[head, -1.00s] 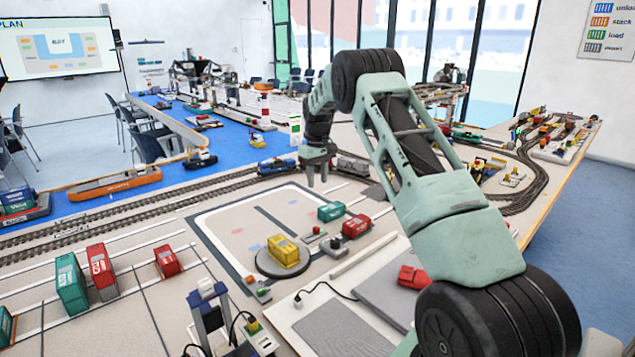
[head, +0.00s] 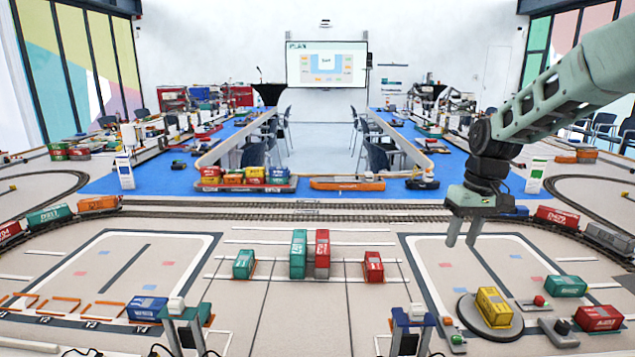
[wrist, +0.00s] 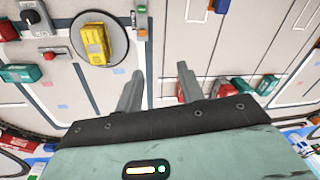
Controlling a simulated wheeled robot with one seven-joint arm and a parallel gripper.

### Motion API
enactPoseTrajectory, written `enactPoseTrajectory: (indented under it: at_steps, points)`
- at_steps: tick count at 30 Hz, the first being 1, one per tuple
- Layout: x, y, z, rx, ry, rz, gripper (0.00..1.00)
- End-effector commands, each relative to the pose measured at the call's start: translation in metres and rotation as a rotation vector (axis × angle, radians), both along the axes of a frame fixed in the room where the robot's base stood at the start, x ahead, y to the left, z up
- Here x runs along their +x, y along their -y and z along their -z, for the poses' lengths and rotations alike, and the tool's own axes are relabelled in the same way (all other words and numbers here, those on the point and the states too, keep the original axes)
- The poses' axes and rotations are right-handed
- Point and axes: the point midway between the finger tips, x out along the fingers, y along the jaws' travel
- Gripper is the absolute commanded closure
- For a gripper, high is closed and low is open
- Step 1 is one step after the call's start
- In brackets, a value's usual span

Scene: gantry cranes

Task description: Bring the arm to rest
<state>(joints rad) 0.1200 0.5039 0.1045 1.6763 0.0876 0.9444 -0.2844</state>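My gripper (head: 464,230) hangs above the right-hand marked yard in the head view, with its two fingers pointing down and apart. Nothing is between the fingers. In the wrist view the gripper (wrist: 158,85) also shows two separate fingertips with bare table between them. My arm reaches in from the upper right of the head view. A yellow container (head: 493,308) sits on a round grey turntable (head: 470,325) below and to the right of the gripper. The yellow container also shows in the wrist view (wrist: 95,44).
Green (head: 565,286) and red (head: 599,318) containers stand right of the turntable. Several containers, including a tall green one (head: 298,254), stand mid-table. Rail tracks (head: 330,212) run behind, with a train (head: 557,219) at right. Small gantry posts (head: 409,330) stand at the front edge.

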Motion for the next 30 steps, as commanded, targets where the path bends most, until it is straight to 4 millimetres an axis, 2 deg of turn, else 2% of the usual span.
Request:
enactPoseTrajectory:
  at_steps: [1, 3, 5, 6, 8, 9, 12, 15, 18, 22, 30]
  points:
    - [-0.021, -0.034, -0.006, 0.005, 0.001, -0.043, 0.62]
    - [-0.053, -0.074, -0.011, 0.012, 0.0, -0.094, 0.62]
    - [-0.084, -0.105, -0.014, 0.014, 0.0, -0.139, 0.62]
    - [-0.106, -0.124, -0.015, 0.013, -0.002, -0.172, 0.62]
    - [-0.143, -0.148, -0.016, 0.009, -0.003, -0.219, 0.62]
    - [-0.169, -0.161, -0.015, 0.004, -0.003, -0.25, 0.62]
    - [-0.233, -0.183, -0.011, -0.014, 0.0, -0.328, 0.62]
    - [-0.287, -0.189, -0.004, -0.036, 0.006, -0.389, 0.62]
    - [-0.325, -0.186, 0.003, -0.057, 0.012, -0.432, 0.62]
    - [-0.348, -0.182, 0.009, -0.071, 0.017, -0.46, 0.62]
    - [-0.352, -0.18, 0.01, -0.074, 0.017, -0.462, 0.62]
